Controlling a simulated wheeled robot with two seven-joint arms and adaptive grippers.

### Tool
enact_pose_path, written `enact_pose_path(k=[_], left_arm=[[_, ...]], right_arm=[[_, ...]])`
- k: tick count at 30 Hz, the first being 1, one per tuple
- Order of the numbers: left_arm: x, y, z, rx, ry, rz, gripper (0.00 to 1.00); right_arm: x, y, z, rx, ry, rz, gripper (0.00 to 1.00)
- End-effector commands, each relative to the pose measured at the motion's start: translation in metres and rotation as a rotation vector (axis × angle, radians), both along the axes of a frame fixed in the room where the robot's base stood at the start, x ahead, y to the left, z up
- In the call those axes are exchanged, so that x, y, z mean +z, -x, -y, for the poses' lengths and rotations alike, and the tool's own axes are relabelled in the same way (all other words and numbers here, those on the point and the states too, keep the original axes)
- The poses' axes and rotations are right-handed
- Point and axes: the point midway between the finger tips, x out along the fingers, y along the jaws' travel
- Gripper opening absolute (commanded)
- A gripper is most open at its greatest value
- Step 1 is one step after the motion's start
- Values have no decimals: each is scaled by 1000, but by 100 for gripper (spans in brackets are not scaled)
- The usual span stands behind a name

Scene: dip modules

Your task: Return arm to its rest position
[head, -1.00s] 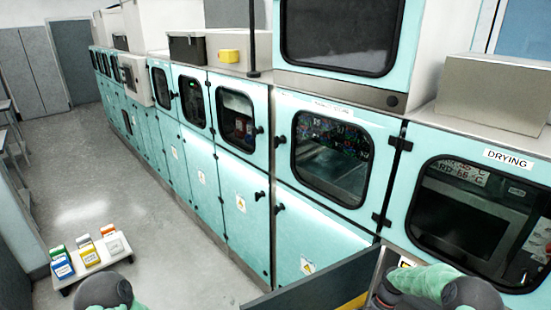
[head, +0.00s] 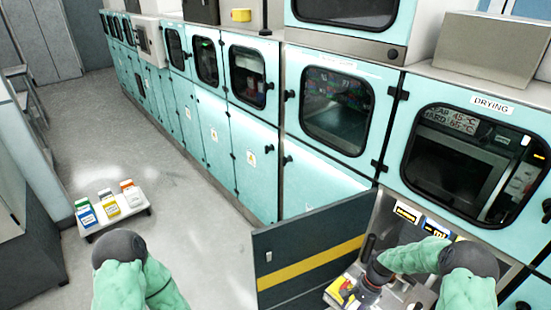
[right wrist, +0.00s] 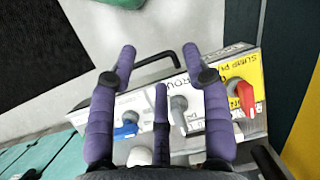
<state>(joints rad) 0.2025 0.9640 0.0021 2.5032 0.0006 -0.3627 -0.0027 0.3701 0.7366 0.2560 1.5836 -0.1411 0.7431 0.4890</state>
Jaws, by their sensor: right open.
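My right arm (head: 420,257) is green and reaches left over a steel work area in the head view. In the right wrist view my right gripper (right wrist: 159,62) has its purple fingers spread wide with nothing between them. Behind the fingers is a labelled valve panel (right wrist: 205,85) with a blue handle (right wrist: 126,127), a grey handle (right wrist: 179,108) and a red handle (right wrist: 243,96). The fingers overlap the panel in this view; I cannot tell whether they touch it. My left arm (head: 125,285) hangs at the lower left of the head view, its gripper out of frame.
A dark door panel with a yellow stripe (head: 310,262) stands open just left of my right arm. Teal cabinets (head: 215,130) line the wall, with a DRYING unit (head: 475,165) at right. A low white cart (head: 125,215) carries several small boxes. The grey floor between is clear.

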Motion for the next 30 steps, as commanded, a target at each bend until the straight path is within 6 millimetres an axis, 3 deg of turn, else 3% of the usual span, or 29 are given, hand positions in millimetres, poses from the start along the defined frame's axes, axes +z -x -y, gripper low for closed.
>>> enact_pose_path(k=[8, 12, 18, 24, 30], left_arm=[[-18, 0, 0, 0, 0, 0, 40], [-31, 0, 0, 0, 0, 0, 40], [-46, 0, 0, 0, 0, 0, 40], [-54, 0, 0, 0, 0, 0, 40], [-54, 0, 0, 0, 0, 0, 40]], right_arm=[[-52, 40, -65, 127, -52, 103, 49], [-80, 79, -107, 220, -76, 189, 49], [-100, 140, -150, 347, -82, 303, 49], [-101, 177, -165, 425, -68, 372, 49], [-99, 185, -167, 443, -63, 390, 49]])
